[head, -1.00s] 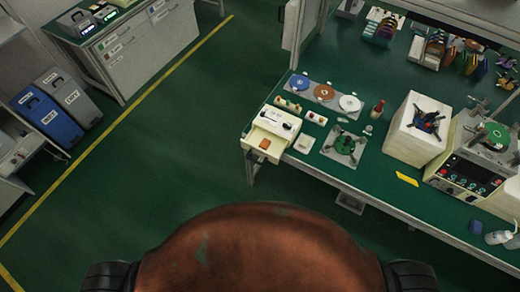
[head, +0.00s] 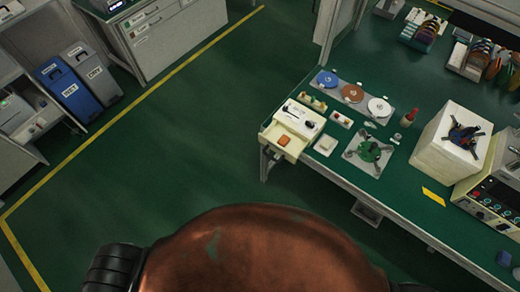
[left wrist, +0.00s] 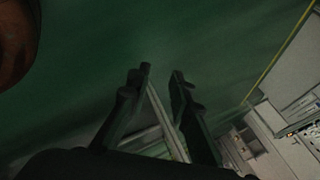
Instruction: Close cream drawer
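The cream drawer (head: 278,149) is pulled out from the front of a small cream drawer box (head: 302,119) at the near left corner of the green bench. An orange-brown block (head: 284,140) lies in the open drawer. My left gripper (left wrist: 161,72) shows in the left wrist view, with its two dark fingers apart and nothing between them. It points over the green floor. Neither gripper shows in the head view, and my right gripper is not seen at all.
Blue and grey bins (head: 70,90) stand at left. The floor (head: 170,170) before the bench is clear.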

